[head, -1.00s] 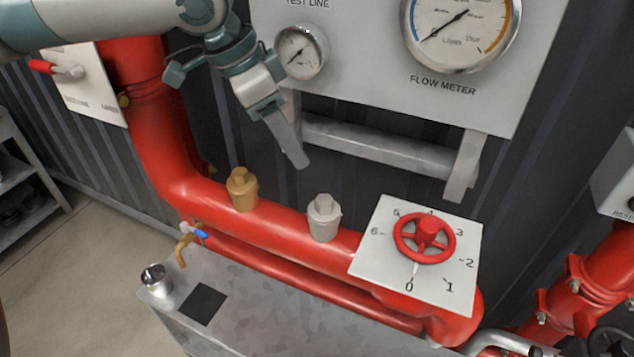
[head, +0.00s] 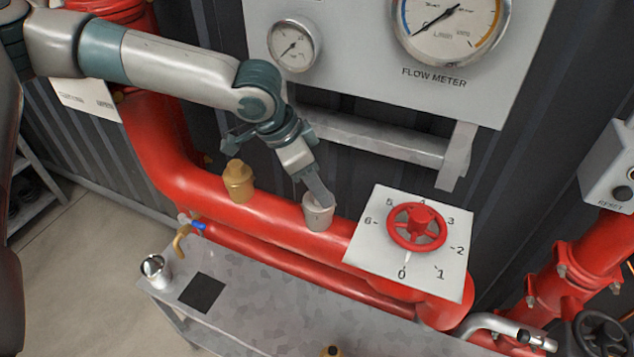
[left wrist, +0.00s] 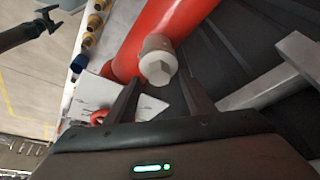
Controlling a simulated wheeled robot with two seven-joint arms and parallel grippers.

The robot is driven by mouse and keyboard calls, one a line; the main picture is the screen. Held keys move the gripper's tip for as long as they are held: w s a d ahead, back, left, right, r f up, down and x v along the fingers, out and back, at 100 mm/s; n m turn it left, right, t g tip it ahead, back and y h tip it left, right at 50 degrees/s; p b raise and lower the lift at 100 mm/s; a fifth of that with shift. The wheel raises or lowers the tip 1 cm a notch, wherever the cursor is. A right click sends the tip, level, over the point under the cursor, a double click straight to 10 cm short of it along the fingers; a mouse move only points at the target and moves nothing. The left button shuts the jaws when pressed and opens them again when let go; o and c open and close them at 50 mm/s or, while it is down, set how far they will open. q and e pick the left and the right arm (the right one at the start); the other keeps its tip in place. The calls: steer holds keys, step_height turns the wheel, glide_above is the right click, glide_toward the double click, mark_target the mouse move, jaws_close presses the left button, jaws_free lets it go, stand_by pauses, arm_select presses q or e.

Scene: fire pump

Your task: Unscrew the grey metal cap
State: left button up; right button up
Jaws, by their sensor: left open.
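The grey metal cap (head: 318,217) sits on top of the thick red pipe (head: 270,215), between a brass cap and a white dial plate. Contact with the cap cannot be told. A dark arm end (left wrist: 48,18), possibly my right gripper, shows small at upper left there.
The brass cap (head: 238,181) stands left of the grey cap. The red handwheel (head: 416,226) on its white plate stands close on the right. A grey bar (head: 375,140) crosses the wall behind. A metal bench (head: 260,300) lies below; several brass fittings (left wrist: 90,40) show in the wrist view.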

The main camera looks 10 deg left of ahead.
arm_select(q)
steer(key=shift+w+d+f, duration=0.1)
steer(key=shift+d+f, duration=0.05)
steer(key=shift+f, duration=0.3)
jaws_close()
steer(key=shift+f+n+t+b, duration=0.2)
steer(key=shift+n+t+b, duration=0.2)
steer(key=shift+n+b, duration=0.6)
steer(key=n+y+b, duration=0.1)
steer(key=n, duration=0.2)
steer(key=shift+d+t+b, duration=0.1)
steer(key=shift+t+b, duration=0.3)
steer(key=shift+r+n+y, duration=0.2)
steer(key=shift+n+y, duration=0.2)
steer(key=shift+n, duration=0.3)
